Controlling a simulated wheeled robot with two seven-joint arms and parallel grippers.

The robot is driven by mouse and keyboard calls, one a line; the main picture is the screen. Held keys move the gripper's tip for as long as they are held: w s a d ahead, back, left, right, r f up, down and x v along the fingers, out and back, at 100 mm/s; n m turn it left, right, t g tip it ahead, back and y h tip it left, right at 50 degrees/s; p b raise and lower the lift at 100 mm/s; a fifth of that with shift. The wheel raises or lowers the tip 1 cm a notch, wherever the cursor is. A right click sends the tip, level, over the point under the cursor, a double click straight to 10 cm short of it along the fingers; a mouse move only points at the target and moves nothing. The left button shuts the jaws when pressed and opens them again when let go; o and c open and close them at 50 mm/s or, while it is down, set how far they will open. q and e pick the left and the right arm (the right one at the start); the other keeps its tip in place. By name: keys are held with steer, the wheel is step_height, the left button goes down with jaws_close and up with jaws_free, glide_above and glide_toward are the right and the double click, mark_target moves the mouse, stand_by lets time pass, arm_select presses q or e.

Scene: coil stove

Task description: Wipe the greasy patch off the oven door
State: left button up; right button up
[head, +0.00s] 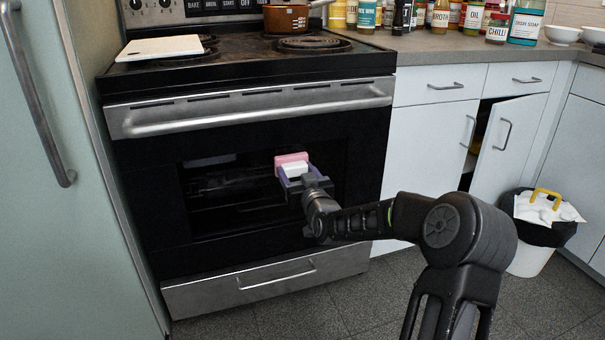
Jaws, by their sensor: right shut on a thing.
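The oven door (145,165) is shut, black, with a dark glass window and a steel handle bar across its top. My right gripper (296,178) is in front of the right part of the window, shut on a pink-and-white sponge (292,160). The sponge's pink side faces the door; I cannot tell whether it touches the glass. A faint pale mark (209,160) shows at the window's upper left, left of the sponge; I cannot tell whether it is grease or a reflection. The sponge and gripper hide part of the glass. My left gripper is out of view.
A white board (160,48) and a brown pot (286,18) rest on the coil stove. A cabinet door (507,140) at the right stands ajar. A bin (530,255) stands on the floor at the right. The floor before the oven is clear.

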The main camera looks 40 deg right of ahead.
steer(key=shift+w+a+b, duration=0.15)
steer(key=shift+w+a, duration=0.05)
steer(key=shift+a, duration=0.35)
steer(key=shift+w+a+b, duration=0.15)
steer(key=shift+a, duration=0.4)
steer(key=shift+s, duration=0.1)
steer(key=shift+v, duration=2.75)
steer(key=shift+s, duration=0.2)
steer(key=b+v, duration=0.1)
steer(key=v, duration=0.2)
